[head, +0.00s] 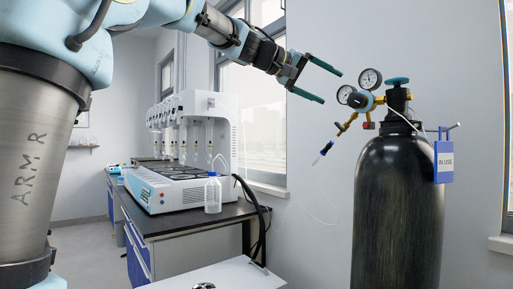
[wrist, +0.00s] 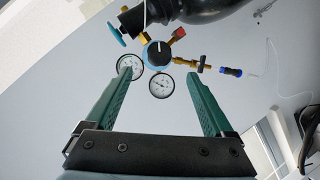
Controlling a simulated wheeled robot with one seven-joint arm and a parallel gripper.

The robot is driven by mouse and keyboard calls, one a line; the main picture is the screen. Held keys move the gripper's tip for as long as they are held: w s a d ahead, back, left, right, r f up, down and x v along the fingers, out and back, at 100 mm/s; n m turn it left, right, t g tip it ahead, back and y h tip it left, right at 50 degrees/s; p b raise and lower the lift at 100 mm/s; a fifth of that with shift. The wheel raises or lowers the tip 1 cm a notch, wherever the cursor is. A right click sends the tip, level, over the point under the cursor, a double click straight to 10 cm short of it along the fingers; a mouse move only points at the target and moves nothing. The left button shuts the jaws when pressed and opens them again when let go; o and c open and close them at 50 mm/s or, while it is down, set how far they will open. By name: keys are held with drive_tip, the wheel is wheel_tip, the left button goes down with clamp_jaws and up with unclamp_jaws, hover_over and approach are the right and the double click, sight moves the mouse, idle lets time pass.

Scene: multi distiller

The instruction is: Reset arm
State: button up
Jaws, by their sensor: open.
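My gripper (head: 331,86) is open and empty, held in the air to the left of the gas cylinder's regulator in the head view. Its two green fingers are spread apart, and they also show in the wrist view (wrist: 158,84). My arm comes in from the upper left. The regulator (head: 367,100) has two round gauges and brass fittings, and it appears beyond the fingertips in the wrist view (wrist: 158,56). The fingers look apart from it. The teal valve knob (head: 397,81) tops the cylinder.
The black gas cylinder (head: 398,215) stands at the right with a blue "IN USE" tag (head: 444,162). A multi distiller (head: 180,187) and a clear bottle (head: 213,195) stand on the dark bench (head: 160,223) at the left. A thin tube hangs from the regulator's blue-tipped outlet (head: 322,152).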

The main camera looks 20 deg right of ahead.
drive_tip(key=w+a+f+n+t+y+p, duration=0.1)
drive_tip(key=w+a+f+n+y+p, duration=0.1)
drive_tip(key=w+a+f, duration=0.4)
drive_tip(key=w+a+f+n+t+y+p, duration=0.1)
drive_tip(key=w+a+f+t+y, duration=0.15)
drive_tip(key=a+f, duration=0.45)
drive_tip(key=w+a+f+n+y+p, duration=0.2)
drive_tip(key=a+f+y+p, duration=0.15)
drive_tip(key=a+f, duration=0.9)
drive_tip(key=s+a+f+y+p, duration=0.1)
drive_tip(key=s+a+f+y, duration=0.1)
drive_tip(key=s+a+f, duration=0.2)
drive_tip(key=s+a+f+g+y+p, duration=0.1)
drive_tip(key=s+a+f, duration=0.4)
drive_tip(key=a, duration=0.6)
drive_tip(key=s+a+f+n+g+y+p, duration=0.1)
drive_tip(key=s+a+f+y, duration=0.2)
drive_tip(key=a+f, duration=0.3)
drive_tip(key=shift+s+a, duration=0.7)
drive_tip(key=shift+a, duration=0.25)
drive_tip(key=shift+c, duration=0.4)
